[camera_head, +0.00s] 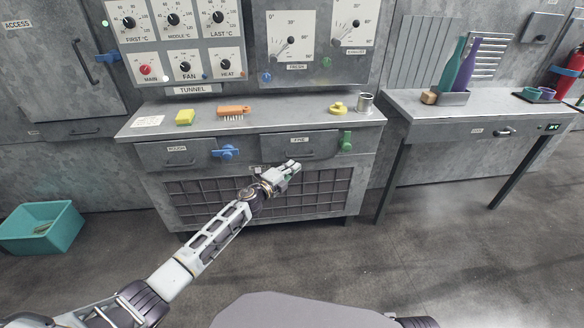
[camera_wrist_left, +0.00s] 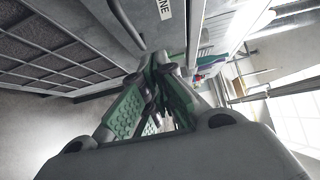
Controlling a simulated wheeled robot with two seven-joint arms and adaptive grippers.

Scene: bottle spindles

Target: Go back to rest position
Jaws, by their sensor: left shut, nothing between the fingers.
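My left gripper (camera_head: 291,167) is in front of the grey cabinet, just below the drawer labelled FINE (camera_head: 300,145). It appears apart from the drawer front. In the left wrist view its green-padded fingers (camera_wrist_left: 150,108) come together, shut with nothing between them. The FINE label also shows in the left wrist view (camera_wrist_left: 165,9). My left arm reaches in from the lower left of the head view. My right gripper is not in view.
A blue valve handle (camera_head: 227,152) and a green one (camera_head: 346,142) stick out of the cabinet front. A teal bin (camera_head: 41,228) is on the floor at left. A side table (camera_head: 425,103) at right holds two bottles. The floor before the cabinet is clear.

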